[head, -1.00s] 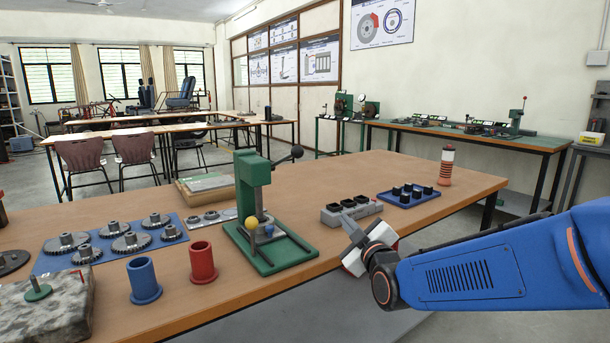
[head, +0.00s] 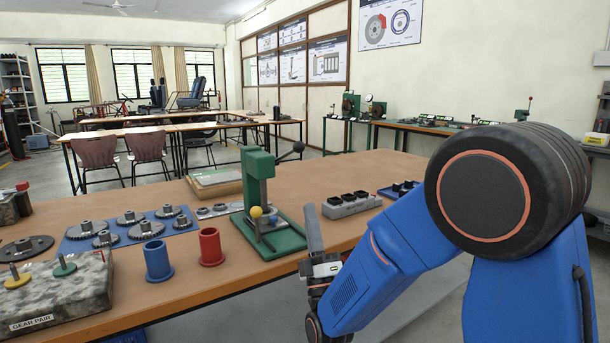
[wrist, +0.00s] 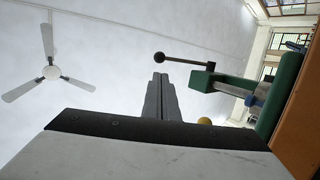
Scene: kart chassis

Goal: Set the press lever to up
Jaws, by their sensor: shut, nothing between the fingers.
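The green press (head: 258,190) stands on the table on its green base. Its lever (head: 288,153), a dark rod with a black ball end, points right and slightly upward from the top of the press in the head view. In the wrist view the lever (wrist: 185,60) shows beyond my fingers, with its ball at the left end. A yellow ball (head: 256,212) is at the front of the press. My gripper (head: 313,224) points up, at the table's front edge, to the right of the press and apart from it. Its fingers (wrist: 160,98) are together and empty.
A blue cup (head: 158,262) and a red cup (head: 210,247) stand left of the press. A grey block with dark sockets (head: 350,204) and a blue tray (head: 396,189) lie to its right. A gear mat (head: 85,245) lies further left. Table space behind the press is clear.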

